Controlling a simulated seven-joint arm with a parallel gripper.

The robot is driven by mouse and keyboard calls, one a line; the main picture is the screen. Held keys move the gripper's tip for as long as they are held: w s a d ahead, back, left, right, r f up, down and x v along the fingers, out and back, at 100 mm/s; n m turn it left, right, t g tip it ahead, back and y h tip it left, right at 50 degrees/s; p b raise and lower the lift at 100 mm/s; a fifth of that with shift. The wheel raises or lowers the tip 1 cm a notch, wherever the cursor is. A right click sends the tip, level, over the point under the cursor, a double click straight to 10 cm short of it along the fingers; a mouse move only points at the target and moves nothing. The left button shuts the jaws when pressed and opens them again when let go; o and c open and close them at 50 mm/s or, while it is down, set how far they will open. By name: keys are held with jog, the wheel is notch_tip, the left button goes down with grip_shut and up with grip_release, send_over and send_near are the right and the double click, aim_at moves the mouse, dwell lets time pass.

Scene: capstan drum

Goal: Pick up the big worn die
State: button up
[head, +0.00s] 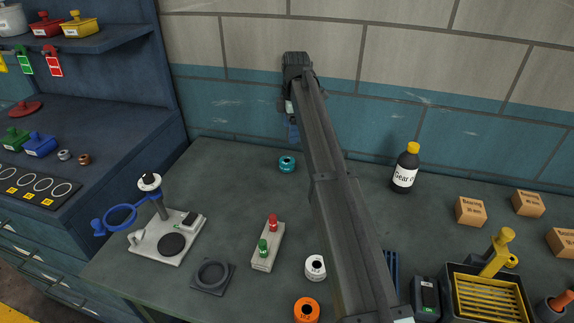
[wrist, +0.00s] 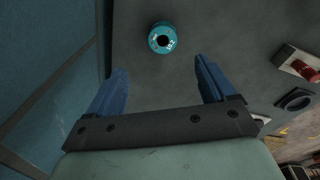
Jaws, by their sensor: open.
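Several ring-shaped dies stand on the dark bench. A teal die (head: 287,167) lies below my gripper (head: 293,135) in the head view. A white die (head: 315,271) and an orange die (head: 306,311) stand nearer the front. I cannot tell from their looks which one is the big worn die. In the wrist view the teal die (wrist: 166,30) shows its dark bore and pale markings, just beyond the open blue fingers of my gripper (wrist: 161,68). The gap between the fingers is empty. The arm hides part of the bench in the head view.
A two-button box (head: 262,253), a square base with a ring (head: 212,276) and a stand with a blue hoop (head: 165,240) are at left. A black bottle (head: 405,170), cardboard boxes (head: 470,211) and a yellow-slatted tray (head: 448,292) are at right. The tiled wall is close behind.

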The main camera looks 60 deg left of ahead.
jog(key=s+n, duration=0.1)
send_over(287, 160)
jog(key=s+d, duration=0.1)
jog(key=shift+h, duration=0.4)
notch_tip(287, 160, down, 7)
jog(key=shift+f, duration=0.2)
jog(key=shift+w+f, duration=0.15)
jog(key=shift+f, duration=1.4)
jog(key=shift+w+f, duration=0.1)
jog(key=shift+f, duration=1.45)
jog(key=shift+a, duration=0.1)
jog(key=c, duration=1.5)
